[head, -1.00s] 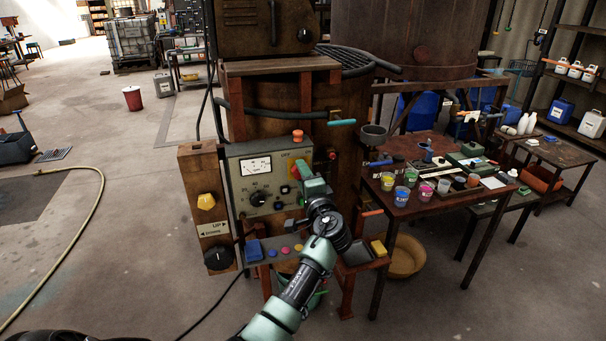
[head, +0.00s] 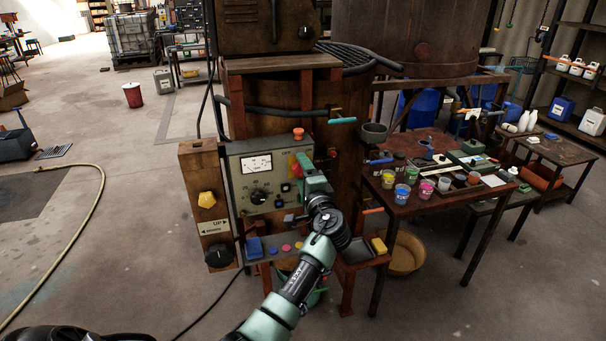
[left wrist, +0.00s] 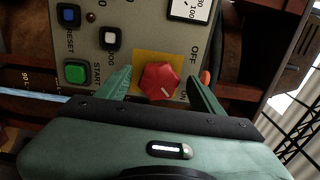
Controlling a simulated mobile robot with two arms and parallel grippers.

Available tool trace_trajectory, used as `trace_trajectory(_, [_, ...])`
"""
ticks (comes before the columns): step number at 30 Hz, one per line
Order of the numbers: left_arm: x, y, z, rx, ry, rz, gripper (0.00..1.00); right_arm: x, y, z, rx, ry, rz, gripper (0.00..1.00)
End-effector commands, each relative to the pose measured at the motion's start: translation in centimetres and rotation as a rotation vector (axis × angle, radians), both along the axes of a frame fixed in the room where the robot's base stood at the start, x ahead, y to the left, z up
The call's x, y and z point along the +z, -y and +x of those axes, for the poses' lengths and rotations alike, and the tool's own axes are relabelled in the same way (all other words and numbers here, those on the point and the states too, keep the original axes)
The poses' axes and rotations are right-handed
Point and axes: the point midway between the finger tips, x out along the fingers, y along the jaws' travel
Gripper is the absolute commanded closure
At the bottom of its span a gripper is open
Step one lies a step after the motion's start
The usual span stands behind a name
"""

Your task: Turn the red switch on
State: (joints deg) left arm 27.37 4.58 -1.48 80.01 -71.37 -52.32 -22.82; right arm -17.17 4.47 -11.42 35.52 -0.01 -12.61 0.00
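The red switch (left wrist: 160,82) is a faceted red knob on a yellow plate (left wrist: 146,60) in the left wrist view. A short white mark on the knob points to the lower right of that picture. An "OFF" label is printed to its upper right. My left gripper (left wrist: 161,88) is open, with one green finger on each side of the knob; I cannot tell whether either finger touches it. In the head view my left gripper (head: 304,168) is at the right side of the grey control panel (head: 240,195), partly covering the switch (head: 296,171). My right gripper does not show.
The panel carries a meter (head: 257,164), a black dial (head: 259,196) and an orange-red knob (head: 298,134) on top. Green (left wrist: 75,73) and blue (left wrist: 68,15) buttons sit near the switch. A table (head: 405,207) with paint cups stands to the right. The floor at left is mostly open.

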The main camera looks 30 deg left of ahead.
Motion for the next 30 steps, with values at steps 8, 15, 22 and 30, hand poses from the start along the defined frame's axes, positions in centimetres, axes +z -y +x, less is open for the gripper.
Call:
trace_trajectory(8, [-0.4,0.8,-0.5,-0.003,-0.001,-0.002,0.33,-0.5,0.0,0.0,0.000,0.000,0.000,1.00])
trace_trajectory(15, [-0.6,3.8,-3.1,-0.002,0.001,-0.005,0.33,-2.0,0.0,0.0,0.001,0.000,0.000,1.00])
trace_trajectory(22, [-0.3,5.7,-4.8,-0.001,-0.001,-0.002,0.33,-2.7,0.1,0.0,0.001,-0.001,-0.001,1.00])
trace_trajectory(30, [-0.1,5.9,-5.0,0.000,-0.001,-0.002,0.33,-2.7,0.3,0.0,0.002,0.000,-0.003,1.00])
